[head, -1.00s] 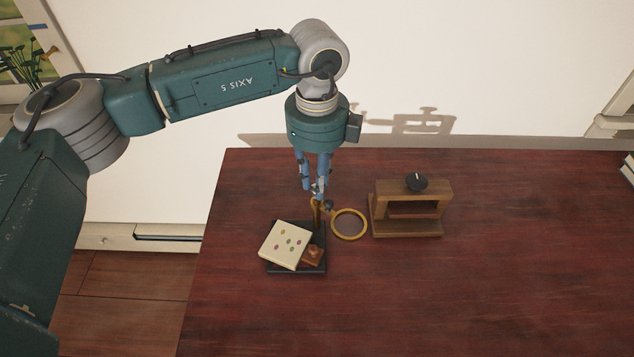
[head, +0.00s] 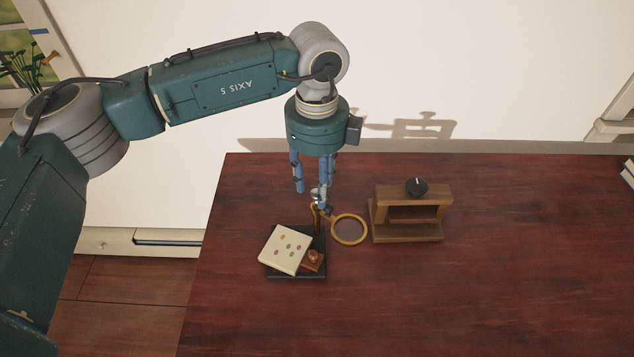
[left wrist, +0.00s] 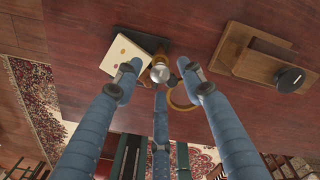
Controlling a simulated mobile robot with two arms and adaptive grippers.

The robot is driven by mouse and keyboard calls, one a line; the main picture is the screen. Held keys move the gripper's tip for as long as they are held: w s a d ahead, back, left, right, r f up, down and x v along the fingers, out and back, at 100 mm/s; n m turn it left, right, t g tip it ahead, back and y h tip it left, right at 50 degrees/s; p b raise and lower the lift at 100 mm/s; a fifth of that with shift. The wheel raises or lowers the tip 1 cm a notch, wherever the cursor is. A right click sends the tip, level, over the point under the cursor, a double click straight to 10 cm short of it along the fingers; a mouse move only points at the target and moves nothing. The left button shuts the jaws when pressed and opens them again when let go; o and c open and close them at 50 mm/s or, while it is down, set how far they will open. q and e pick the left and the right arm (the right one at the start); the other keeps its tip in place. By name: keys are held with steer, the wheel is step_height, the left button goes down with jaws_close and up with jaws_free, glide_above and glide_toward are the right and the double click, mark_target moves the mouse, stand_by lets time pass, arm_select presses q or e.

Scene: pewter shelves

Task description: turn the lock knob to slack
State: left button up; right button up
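A small stand has a dark base (head: 297,273), an upright brass post and a yellow ring-shaped magnifier (head: 349,229) on its right. A round silver knob (left wrist: 160,73) tops the post; in the head view the fingers partly cover it. My left gripper (head: 312,190) points down over the post. In the left wrist view its blue fingers (left wrist: 160,80) are spread around the silver knob, with gaps showing; I cannot tell whether any finger touches it. A black knob (head: 416,187) with a pale mark sits on a wooden frame (head: 409,236) to the right.
A cream tile with coloured dots (head: 285,249) and a small brown block (head: 313,261) lie on the stand's base. The dark red table (head: 470,300) is clear in front and to the right. A white wall (head: 480,60) stands behind.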

arm_select(q)
step_height(320, 180, up, 12)
stand_by(0.4)
steer(key=shift+f, duration=0.2)
